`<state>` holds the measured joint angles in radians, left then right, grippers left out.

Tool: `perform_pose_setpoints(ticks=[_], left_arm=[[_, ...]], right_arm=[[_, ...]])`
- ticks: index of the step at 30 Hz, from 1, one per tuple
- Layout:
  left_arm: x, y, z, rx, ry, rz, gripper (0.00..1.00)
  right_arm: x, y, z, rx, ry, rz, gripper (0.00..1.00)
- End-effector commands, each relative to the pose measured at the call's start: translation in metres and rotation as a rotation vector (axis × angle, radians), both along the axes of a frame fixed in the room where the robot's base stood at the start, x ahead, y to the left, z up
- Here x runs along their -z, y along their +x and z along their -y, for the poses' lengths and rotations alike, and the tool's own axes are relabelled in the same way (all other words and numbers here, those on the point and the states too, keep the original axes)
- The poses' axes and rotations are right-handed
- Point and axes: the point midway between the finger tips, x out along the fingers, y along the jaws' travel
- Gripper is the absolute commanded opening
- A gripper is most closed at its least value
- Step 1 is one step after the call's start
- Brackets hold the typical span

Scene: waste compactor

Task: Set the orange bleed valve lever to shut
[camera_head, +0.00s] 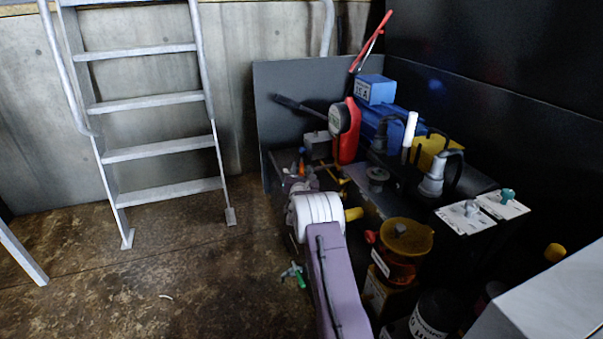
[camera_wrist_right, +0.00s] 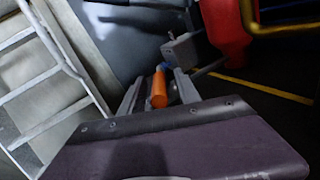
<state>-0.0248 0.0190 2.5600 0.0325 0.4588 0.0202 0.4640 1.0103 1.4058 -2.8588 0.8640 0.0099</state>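The orange bleed valve lever (camera_head: 302,168) is small in the head view, just beyond my right gripper (camera_head: 298,178), at the left side of the machine bench. In the right wrist view the orange lever (camera_wrist_right: 158,88) stands between the two grey fingers of my right gripper (camera_wrist_right: 158,84). The fingers are apart, one on each side of the lever, with narrow gaps showing. A bit of blue shows at the lever's far end. The valve body beneath is mostly hidden by the gripper. My left gripper is not in view.
A red upright part with a black gauge (camera_head: 342,125), a grey box (camera_head: 318,146) and yellow piping (camera_head: 352,214) are close to my right arm. A green-handled valve (camera_head: 295,274) is low beside it. A ladder (camera_head: 150,120) stands left; the floor between is clear.

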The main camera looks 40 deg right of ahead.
Motion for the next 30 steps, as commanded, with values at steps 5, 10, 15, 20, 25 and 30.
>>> perform_pose_setpoints(ticks=[5,10,15,20,25,30], left_arm=[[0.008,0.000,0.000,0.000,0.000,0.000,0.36],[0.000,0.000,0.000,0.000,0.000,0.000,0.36],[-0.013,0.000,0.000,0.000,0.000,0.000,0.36],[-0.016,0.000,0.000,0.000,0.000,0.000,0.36],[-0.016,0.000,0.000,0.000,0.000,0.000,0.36],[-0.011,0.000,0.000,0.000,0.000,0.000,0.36]], right_arm=[[0.002,-0.015,-0.013,-0.001,0.000,-0.001,0.39],[-0.003,-0.039,-0.032,-0.001,0.002,-0.004,0.39],[-0.003,-0.060,-0.049,-0.002,0.002,-0.003,0.39],[-0.001,-0.069,-0.055,0.000,0.001,-0.002,0.39],[0.000,-0.070,-0.056,0.000,0.000,0.000,0.39],[0.002,-0.066,-0.061,0.006,0.031,0.035,0.14]])
